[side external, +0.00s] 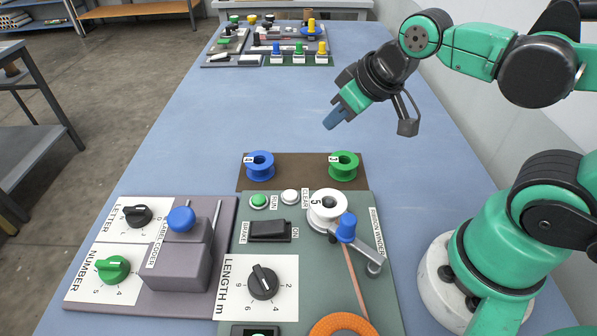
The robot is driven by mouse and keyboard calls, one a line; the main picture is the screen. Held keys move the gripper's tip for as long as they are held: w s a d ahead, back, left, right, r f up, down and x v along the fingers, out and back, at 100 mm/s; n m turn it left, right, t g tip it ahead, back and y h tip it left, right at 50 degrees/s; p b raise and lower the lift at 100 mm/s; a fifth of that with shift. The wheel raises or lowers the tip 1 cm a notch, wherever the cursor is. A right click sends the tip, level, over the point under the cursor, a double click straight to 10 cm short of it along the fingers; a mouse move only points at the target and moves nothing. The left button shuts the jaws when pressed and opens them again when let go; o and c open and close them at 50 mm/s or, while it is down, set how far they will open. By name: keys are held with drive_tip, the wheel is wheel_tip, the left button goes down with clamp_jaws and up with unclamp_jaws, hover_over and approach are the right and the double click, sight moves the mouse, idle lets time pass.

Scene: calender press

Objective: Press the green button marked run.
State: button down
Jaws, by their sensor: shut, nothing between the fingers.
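The green run button (259,201) sits in a light round collar near the top left of the grey-green ribbon winder panel (205,329), with the label RUN beside it. A white button (290,197) marked CLEAR is just to its right. My gripper (333,120) is shut and empty, its blue fingertips pointing down and left. It hangs above the blue table, beyond the spools and to the upper right of the run button, well apart from it.
A blue spool (260,165) and a green spool (343,165) stand on a brown strip behind the panel. A white spool (327,208) and a blue-knobbed crank (347,228) are right of the buttons. The black brake switch (269,231) lies in front. The label coder (180,262) stands left.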

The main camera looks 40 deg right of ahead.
drive_tip(key=w+a+r+n+g, duration=0.2)
drive_tip(key=w+a+n+g, duration=0.15)
drive_tip(key=n, duration=0.75)
drive_tip(key=n+g, duration=0.3)
drive_tip(key=n, duration=1.2)
hover_over(258, 198)
drive_tip(key=shift+r, duration=0.25)
wheel_tip(258, 198, down, 14)
